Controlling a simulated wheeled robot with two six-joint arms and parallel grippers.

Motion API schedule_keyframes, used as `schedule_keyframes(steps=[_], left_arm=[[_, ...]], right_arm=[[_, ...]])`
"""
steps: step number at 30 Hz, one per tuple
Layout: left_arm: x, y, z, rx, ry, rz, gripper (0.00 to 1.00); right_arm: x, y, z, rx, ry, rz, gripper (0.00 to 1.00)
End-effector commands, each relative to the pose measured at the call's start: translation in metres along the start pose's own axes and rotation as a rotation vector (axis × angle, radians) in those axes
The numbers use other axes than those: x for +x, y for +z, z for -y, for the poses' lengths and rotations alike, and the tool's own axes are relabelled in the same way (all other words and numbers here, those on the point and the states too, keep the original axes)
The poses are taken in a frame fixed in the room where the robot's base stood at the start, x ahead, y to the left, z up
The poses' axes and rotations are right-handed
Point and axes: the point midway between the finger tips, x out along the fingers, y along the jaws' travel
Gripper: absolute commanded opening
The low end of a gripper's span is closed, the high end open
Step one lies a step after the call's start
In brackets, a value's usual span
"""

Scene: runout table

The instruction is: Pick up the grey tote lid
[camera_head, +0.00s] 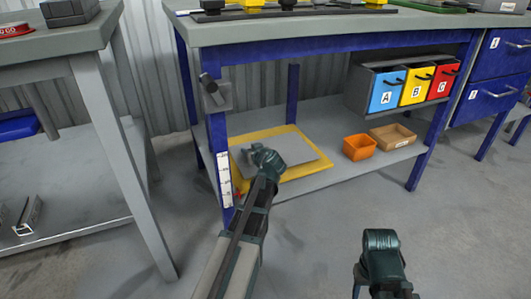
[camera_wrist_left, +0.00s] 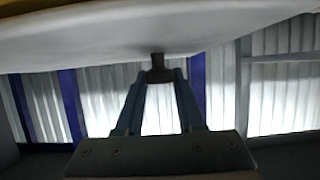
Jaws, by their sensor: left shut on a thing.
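The grey tote lid (camera_head: 297,152) is a flat grey panel over a yellow board or tray (camera_head: 292,131) on the low shelf of the blue-legged bench. My left gripper (camera_head: 266,155) reaches in over its left part and hides some of it. In the left wrist view, my left gripper (camera_wrist_left: 158,78) is shut on a small dark knob (camera_wrist_left: 157,62) that meets a pale surface, which looks like the lid (camera_wrist_left: 150,35). I cannot tell whether the lid is clear of the yellow thing. My right gripper (camera_head: 383,260) is low at the right, away from the bench; its fingers do not show clearly.
On the low shelf (camera_head: 330,182), an orange bin (camera_head: 359,147) and a brown tray (camera_head: 392,136) stand right of the lid. Drawers marked A, B and C (camera_head: 415,86) hang above them. A blue bench leg (camera_head: 221,150) stands just left of the lid. The floor in front is clear.

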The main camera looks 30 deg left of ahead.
Motion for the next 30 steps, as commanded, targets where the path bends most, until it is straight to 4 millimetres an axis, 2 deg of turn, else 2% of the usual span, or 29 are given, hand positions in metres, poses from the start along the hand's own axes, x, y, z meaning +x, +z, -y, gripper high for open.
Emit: schedule_keyframes(steps=[8,14,24,30], left_arm=[[-0.004,-0.01,0.0,0.0,0.0,-0.001,0.0],[-0.013,-0.032,0.0,0.0,0.0,-0.001,0.0],[-0.034,-0.081,0.0,0.0,0.0,-0.003,0.0],[-0.038,-0.092,0.0,0.0,0.0,-0.003,0.0]], right_arm=[[-0.011,0.001,-0.001,0.0,0.0,0.0,0.5],[-0.034,0.002,-0.003,0.0,0.0,0.0,0.5],[-0.086,0.004,-0.009,0.0,0.0,0.001,0.5],[-0.099,0.005,-0.01,0.0,0.0,0.002,0.5]])
